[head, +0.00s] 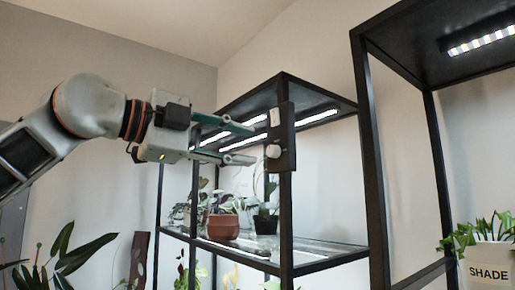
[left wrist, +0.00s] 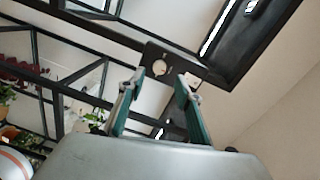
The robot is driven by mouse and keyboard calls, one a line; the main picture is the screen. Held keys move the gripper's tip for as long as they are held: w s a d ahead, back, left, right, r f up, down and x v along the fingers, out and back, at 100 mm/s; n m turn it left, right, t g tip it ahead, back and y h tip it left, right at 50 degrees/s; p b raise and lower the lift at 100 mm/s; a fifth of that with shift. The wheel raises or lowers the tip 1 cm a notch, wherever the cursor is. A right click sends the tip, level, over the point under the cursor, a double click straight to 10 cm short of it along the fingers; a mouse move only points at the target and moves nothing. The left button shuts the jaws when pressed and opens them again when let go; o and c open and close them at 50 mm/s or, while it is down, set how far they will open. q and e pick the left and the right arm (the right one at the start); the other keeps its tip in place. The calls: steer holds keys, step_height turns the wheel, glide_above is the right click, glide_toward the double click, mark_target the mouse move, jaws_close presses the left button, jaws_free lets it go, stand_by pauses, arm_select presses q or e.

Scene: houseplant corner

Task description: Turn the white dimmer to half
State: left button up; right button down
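The white dimmer (head: 273,151) is a round knob low on a black plate (head: 287,140), fixed to the front post of the black shelf frame. A small white switch (head: 274,117) sits above it. My left gripper (head: 253,145) is open and empty, its two green-backed fingers pointing at the plate from the left, tips just short of the knob. In the left wrist view the dimmer (left wrist: 159,67) shows beyond and between the fingertips (left wrist: 159,83), with the white switch (left wrist: 192,80) near the right finger. I see no contact. My right gripper is not in view.
The shelf's glass tier (head: 330,251) holds a terracotta pot (head: 223,227) and a black pot (head: 265,224) below the gripper. A second black frame (head: 375,160) stands at right, with a white pot marked SHADE (head: 488,274). Space left of the plate is open.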

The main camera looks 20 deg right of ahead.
arm_select(q)
steer(key=v, duration=0.6)
steer(key=shift+s+a, duration=0.15)
steer(key=shift+a, duration=0.25)
